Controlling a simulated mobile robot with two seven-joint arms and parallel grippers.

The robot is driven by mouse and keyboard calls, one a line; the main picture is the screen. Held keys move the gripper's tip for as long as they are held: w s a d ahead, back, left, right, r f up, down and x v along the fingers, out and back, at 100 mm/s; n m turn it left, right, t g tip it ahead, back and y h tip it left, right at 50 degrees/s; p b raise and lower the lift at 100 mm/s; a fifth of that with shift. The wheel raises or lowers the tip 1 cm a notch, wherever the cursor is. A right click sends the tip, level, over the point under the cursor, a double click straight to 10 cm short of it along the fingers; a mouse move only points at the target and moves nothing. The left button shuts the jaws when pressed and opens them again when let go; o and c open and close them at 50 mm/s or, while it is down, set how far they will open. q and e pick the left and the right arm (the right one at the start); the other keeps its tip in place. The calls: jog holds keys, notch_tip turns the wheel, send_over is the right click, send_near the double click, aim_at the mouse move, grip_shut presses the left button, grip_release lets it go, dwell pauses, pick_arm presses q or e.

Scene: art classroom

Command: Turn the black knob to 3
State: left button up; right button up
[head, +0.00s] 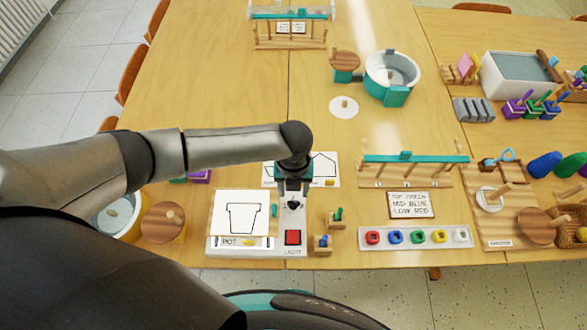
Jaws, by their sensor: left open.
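My left arm comes in from the left, and my left gripper (293,194) points down over the right part of a white light box (262,249). The gripper is open. A small dark spot shows just below its fingertips, which may be the black knob, but the gripper hides most of that area. I cannot read the knob's setting or any numbers, nor tell whether the fingers are around it. A red button (293,237) marked LIGHT sits nearer on the same box. A pot drawing (241,219) lies on the box's left part. My right gripper is not in view.
Small wooden blocks with green and blue pegs (322,243) stand right of the box. Further right are a tray of coloured rings (415,237) and a teal-topped wooden rack (411,171). A wooden lid (162,223) lies left.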

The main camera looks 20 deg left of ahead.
aim_at(293, 202)
pick_arm(q)
notch_tip(293, 202, up, 9)
jog(key=shift+p, duration=0.45)
dwell(0.4)
